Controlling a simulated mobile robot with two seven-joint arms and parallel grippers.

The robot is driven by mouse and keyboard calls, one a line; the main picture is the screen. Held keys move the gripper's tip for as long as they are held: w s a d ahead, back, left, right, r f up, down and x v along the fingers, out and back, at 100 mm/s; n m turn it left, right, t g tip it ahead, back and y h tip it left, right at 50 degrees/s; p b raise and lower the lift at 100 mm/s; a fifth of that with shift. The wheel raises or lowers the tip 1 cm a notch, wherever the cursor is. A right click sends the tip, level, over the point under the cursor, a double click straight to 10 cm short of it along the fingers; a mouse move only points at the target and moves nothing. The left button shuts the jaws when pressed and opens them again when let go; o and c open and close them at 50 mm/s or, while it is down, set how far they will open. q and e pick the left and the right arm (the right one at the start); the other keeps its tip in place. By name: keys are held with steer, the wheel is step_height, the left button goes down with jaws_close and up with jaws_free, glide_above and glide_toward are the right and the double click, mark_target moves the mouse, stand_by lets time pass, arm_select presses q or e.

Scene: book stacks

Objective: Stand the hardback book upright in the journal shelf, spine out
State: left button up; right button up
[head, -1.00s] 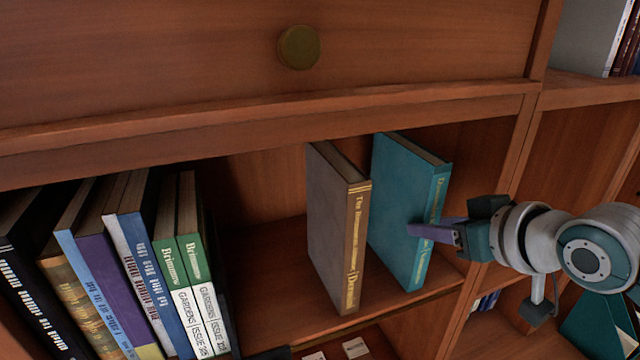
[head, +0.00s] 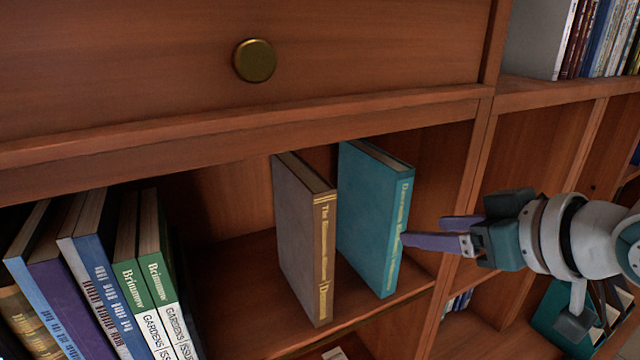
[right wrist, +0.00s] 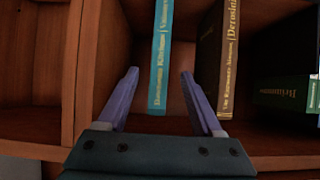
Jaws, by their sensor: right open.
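A teal hardback book (head: 370,215) stands upright in the open shelf bay (head: 240,270), its lettered spine facing out. A grey-brown book with gold lettering (head: 305,240) stands upright to its left, spine out, with a gap between them. My right gripper (head: 425,232) is open and empty in front of the teal book's spine. In the right wrist view the fingers (right wrist: 160,78) are spread, with the teal spine (right wrist: 160,50) beyond and between them and the brown book (right wrist: 222,60) to the right. My left gripper is not in view.
Leaning journals, among them green-and-white ones (head: 140,270), fill the bay's left part. A drawer front with a brass knob (head: 254,60) is above. An upright divider (head: 462,220) bounds the bay at right. More books (head: 590,40) stand at upper right.

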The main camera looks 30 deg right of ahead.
steer(key=s+a+f+n+g, duration=0.1)
steer(key=s+a+f+g, duration=0.1)
steer(key=s+a+g, duration=0.2)
steer(key=s+a+f+n+g+y, duration=0.1)
steer(key=s+a+f+n+g, duration=0.1)
steer(key=s+a, duration=0.8)
steer(key=shift+s+a+f+g+y+b, duration=0.35)
steer(key=shift+f+g, duration=0.3)
steer(key=shift+g, duration=0.45)
steer(key=shift+d, duration=0.1)
